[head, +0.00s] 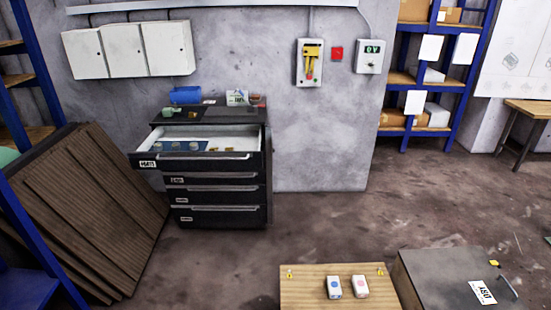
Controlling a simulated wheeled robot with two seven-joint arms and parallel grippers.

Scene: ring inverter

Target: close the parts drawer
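The parts drawer (147,163) is the top drawer of a black drawer cabinet (268,190) against the grey wall, left of the middle in the head view. It is pulled out, with its white inside showing and several small parts lying in it. A light handle bar runs along its front, and a white label sits at the front's left end. The drawers below it look shut. Neither of my grippers is in view.
Brown ribbed panels (85,210) lean left of the cabinet. A wooden-topped table (305,295) with two small boxes and a grey-topped unit (430,275) stand in front at the bottom right. Open floor (320,225) lies between them and the cabinet. Blue shelving (405,130) stands at the back right.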

